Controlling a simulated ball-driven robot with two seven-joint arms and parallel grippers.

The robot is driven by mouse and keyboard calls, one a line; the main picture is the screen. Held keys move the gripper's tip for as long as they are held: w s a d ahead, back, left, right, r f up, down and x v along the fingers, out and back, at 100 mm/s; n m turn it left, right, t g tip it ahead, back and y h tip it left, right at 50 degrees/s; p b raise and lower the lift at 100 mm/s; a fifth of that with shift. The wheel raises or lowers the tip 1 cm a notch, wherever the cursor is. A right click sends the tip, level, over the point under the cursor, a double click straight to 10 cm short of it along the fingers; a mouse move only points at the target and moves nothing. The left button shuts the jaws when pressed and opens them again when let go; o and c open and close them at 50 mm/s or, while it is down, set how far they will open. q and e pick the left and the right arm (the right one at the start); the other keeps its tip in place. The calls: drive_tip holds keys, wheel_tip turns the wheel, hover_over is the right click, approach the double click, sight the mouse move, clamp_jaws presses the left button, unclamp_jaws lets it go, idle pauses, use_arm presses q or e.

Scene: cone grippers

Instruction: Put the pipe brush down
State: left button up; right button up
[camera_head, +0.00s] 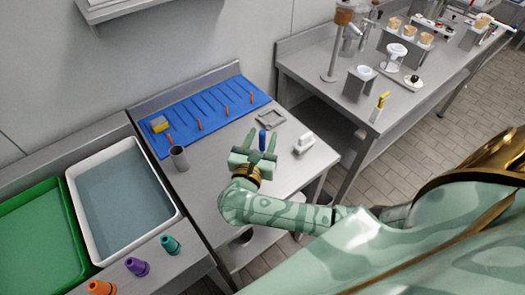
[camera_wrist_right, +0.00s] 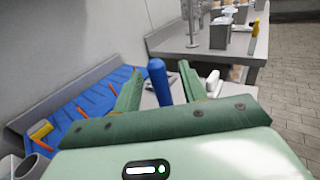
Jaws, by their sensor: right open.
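My right gripper (camera_head: 262,143) is over the steel counter, with its two green fingers apart. A blue rounded cylinder (camera_head: 263,137) shows upright between the fingertips. It also shows in the right wrist view (camera_wrist_right: 158,82), between the open fingers, with a gap on the right side. It may be the pipe brush's handle; no bristles show, and its lower end is hidden behind the gripper. I cannot tell whether it touches the left finger. My left gripper is out of view.
A blue mat (camera_head: 205,122) with several orange pegs and a yellow sponge (camera_head: 159,124) lies behind. A grey cup (camera_head: 179,158), a square grey frame (camera_head: 271,119) and a white object (camera_head: 304,143) stand nearby. A white-rimmed basin (camera_head: 76,188) is left.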

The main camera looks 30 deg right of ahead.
drive_tip(key=shift+x, duration=1.15)
clamp_jaws()
